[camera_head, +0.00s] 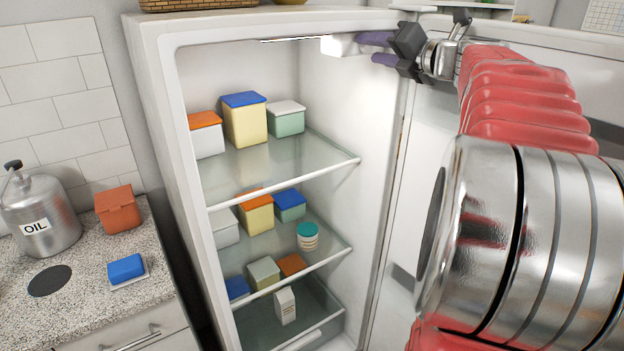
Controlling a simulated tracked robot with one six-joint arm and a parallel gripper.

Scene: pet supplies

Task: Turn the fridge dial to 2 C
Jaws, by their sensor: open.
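The fridge (163,110) stands open in the middle of the view. A white control housing (341,45) is fixed inside it, high on the right near the ceiling light. I cannot make out the dial or its markings; my gripper covers the right part of the housing. My gripper (368,49) is open, with purple finger pads pointing left at the housing. One finger is above the other. I cannot tell whether they touch anything.
The open fridge door (435,130) is on the right, behind my arm. Lidded boxes (245,122) and a striped jar (307,238) stand on the glass shelves. The counter (85,290) at left holds an oil can (42,215), an orange-brown box (118,210) and a blue sponge (126,268).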

